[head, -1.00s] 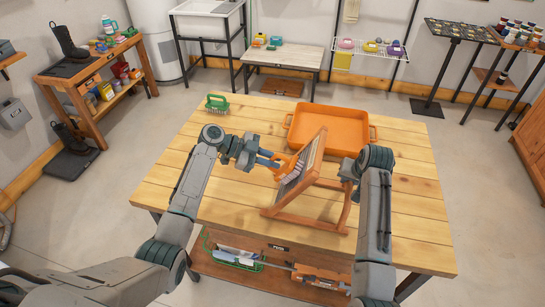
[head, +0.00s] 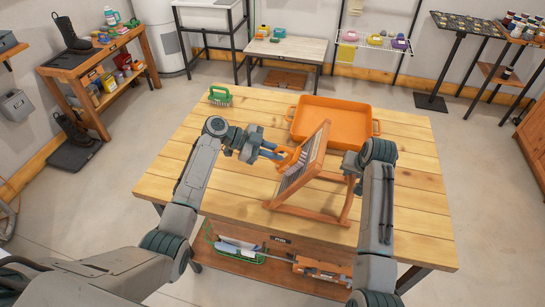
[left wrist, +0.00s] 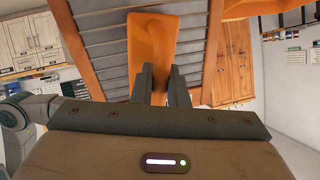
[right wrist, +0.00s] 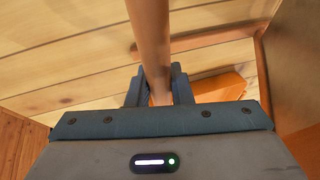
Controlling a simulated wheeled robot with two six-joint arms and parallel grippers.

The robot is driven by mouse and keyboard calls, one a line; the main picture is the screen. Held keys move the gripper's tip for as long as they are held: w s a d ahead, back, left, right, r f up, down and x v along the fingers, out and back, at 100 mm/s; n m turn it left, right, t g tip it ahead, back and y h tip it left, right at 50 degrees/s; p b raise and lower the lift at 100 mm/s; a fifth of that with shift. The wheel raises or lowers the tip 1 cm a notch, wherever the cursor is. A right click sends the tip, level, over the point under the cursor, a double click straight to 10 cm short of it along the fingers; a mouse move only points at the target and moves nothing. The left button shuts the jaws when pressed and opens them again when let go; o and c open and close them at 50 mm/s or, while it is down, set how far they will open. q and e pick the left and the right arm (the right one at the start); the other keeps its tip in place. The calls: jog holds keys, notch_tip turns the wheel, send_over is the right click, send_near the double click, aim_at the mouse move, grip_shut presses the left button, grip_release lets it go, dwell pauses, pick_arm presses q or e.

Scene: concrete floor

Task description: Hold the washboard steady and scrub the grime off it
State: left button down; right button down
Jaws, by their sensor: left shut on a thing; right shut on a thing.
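The washboard (head: 316,152) leans tilted on the table, with a wooden frame and grey ribs, propped by wooden legs. Its ribbed face fills much of the left wrist view (left wrist: 98,50). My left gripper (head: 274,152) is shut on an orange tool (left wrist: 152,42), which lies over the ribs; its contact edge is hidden. The tool also shows in the head view (head: 287,159). My right gripper (head: 350,166) is shut on a wooden bar of the washboard (right wrist: 151,40) at its right side. I cannot make out clear grime on the visible ribs.
The wooden table (head: 185,165) has free room at its left and right. An orange tray (head: 325,104) sits behind the washboard. A shelf with bins (head: 320,272) is under the table's front.

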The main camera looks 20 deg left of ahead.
pick_arm(q)
jog(key=shift+w+d, duration=0.15)
jog(key=shift+w, duration=2.1)
pick_arm(e)
jog(key=shift+f, duration=0.1)
pick_arm(q)
jog(key=shift+r, duration=0.1)
jog(key=w+v, duration=0.1)
jog(key=v, duration=0.5)
jog(key=shift+w, duration=0.2)
jog(key=shift+r, duration=0.1)
jog(key=v, duration=0.3)
jog(key=shift+w, duration=0.3)
pick_arm(e)
jog(key=c, duration=1.4)
grip_release()
pick_arm(q)
jog(key=shift+w, duration=0.1)
pick_arm(e)
jog(key=shift+o, duration=1)
jog(key=shift+w, duration=0.1)
